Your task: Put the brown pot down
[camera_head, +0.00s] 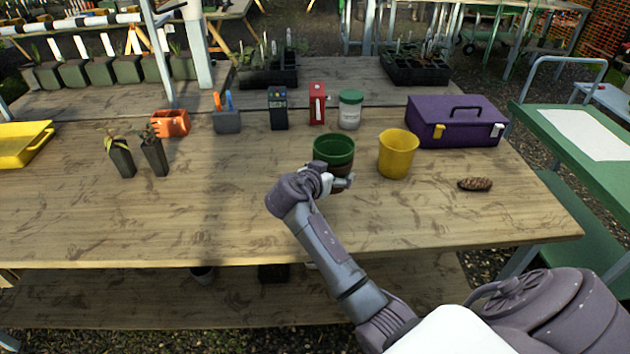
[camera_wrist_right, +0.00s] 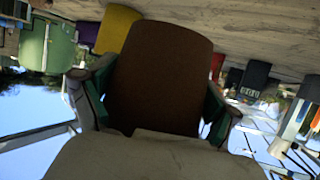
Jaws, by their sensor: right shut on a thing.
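The brown pot (camera_wrist_right: 160,75) fills the middle of the right wrist view, which is upside down, between the two fingers of my right gripper (camera_head: 336,182). In the head view only a brown strip of the pot (camera_head: 342,170) shows, just beyond the gripper. My right gripper is shut on it. A green pot (camera_head: 334,147) shows right above the brown strip; I cannot tell if it sits in the brown pot or stands behind it. The pot's base is hidden in the head view, so contact with the table is unclear. My left gripper is not in view.
A yellow pot (camera_head: 397,155) stands close on the right on the wooden table (camera_head: 230,215). Behind are a white jar with a green lid (camera_head: 350,110), a red box (camera_head: 317,104) and a purple toolbox (camera_head: 455,128). A pinecone (camera_head: 475,185) lies at right. The left front is clear.

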